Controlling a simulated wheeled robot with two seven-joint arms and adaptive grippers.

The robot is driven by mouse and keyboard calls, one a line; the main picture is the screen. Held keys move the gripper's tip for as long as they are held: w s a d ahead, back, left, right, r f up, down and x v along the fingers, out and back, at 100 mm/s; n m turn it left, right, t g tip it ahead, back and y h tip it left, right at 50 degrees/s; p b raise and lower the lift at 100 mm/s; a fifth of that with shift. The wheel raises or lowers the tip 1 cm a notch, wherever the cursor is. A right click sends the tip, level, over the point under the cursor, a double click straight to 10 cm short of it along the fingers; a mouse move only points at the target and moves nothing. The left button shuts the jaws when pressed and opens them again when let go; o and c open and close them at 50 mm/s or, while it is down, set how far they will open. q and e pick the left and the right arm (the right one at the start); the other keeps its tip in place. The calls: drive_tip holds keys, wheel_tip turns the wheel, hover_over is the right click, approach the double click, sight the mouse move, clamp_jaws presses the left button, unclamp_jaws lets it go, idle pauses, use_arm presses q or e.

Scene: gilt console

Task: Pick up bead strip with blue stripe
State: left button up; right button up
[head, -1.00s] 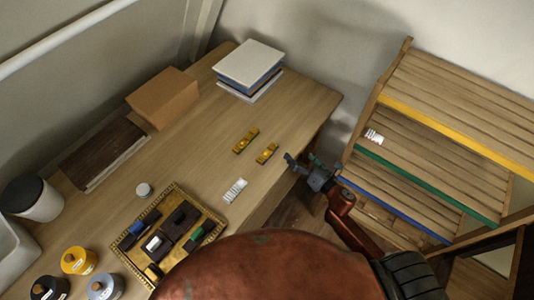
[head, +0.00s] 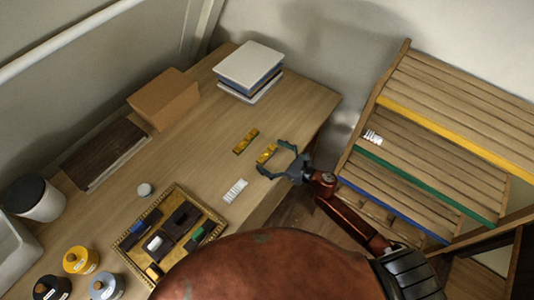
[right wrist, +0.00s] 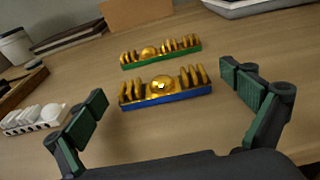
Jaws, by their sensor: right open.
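The gold bead strip with the blue stripe (right wrist: 165,93) lies on the table, and it also shows in the head view (head: 267,154). Its blue edge faces my right gripper in the right wrist view. My right gripper (head: 270,160) is open, with its fingers spread around the near side of this strip and nothing between the pads. In the right wrist view the fingers (right wrist: 170,105) stand left and right of the strip, apart from it. A second gold strip with a green stripe (right wrist: 160,51) lies just behind; it shows in the head view too (head: 246,141). My left gripper is not in view.
A white strip (head: 235,190) lies nearer on the table (head: 200,150). A gilt tray (head: 213,217) with dark blocks is at the lower left. A book stack (head: 248,68) and brown box (head: 163,95) stand behind. A slatted wooden rack (head: 430,130) is at the right.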

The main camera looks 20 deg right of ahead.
drive_tip(key=shift+w+a+f, duration=0.2)
drive_tip(key=shift+w+a, duration=0.2)
drive_tip(key=shift+w, duration=0.2)
drive_tip(key=shift+c, duration=0.5)
drive_tip(key=c, duration=1.1)
drive_tip(key=shift+c, duration=0.5)
drive_tip(key=shift+r, duration=0.1)
